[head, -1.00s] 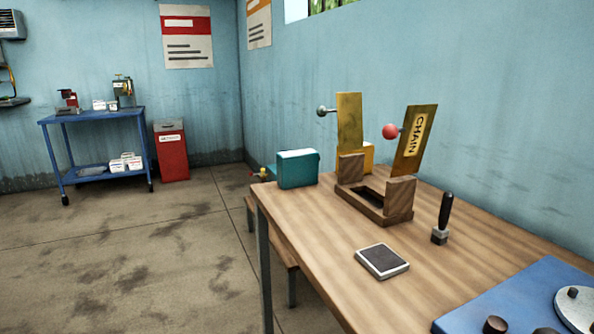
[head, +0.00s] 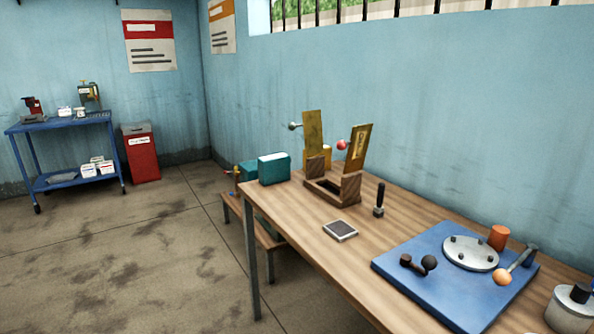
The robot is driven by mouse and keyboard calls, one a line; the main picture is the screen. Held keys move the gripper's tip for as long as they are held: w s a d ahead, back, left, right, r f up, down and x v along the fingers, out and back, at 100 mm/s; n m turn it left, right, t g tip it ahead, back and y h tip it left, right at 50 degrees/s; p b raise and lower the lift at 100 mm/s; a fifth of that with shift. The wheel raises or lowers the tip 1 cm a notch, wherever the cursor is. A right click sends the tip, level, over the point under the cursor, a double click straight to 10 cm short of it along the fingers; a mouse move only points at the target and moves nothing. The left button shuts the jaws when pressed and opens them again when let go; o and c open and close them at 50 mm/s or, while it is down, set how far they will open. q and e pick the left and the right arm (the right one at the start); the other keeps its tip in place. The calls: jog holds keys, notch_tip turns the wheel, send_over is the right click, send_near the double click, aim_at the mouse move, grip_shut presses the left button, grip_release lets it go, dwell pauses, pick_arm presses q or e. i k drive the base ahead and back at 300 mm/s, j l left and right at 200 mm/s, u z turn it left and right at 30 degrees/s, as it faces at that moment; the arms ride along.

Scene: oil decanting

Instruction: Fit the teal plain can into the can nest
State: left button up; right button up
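No teal thing in view can be surely told as the plain can. A teal block with a pale top (head: 273,171) stands at the far left end of the wooden table. No thing can be surely told as the can nest. Neither of my grippers is in view.
The wooden table (head: 300,231) bears a wooden frame with two brass plates (head: 331,194), a dark pad (head: 340,230), a black-handled stamp (head: 379,203) and a blue board with a round plate (head: 428,290). A blue cart (head: 60,124) and red bin (head: 142,156) stand at the back left. The floor at left is clear.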

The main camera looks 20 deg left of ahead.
aim_at(345, 194)
jog(key=i+j+z, duration=0.15)
jog(key=z, duration=0.35)
jog(key=j+z, duration=0.45)
jog(key=i+j+z, duration=0.2)
jog(key=j, duration=0.15)
jog(key=j+z, duration=0.35)
jog(key=j, duration=0.4)
jog(key=k+j+z, duration=0.15)
jog(key=j, duration=1.25)
jog(key=k+j+z, duration=0.1)
jog(key=j, duration=0.75)
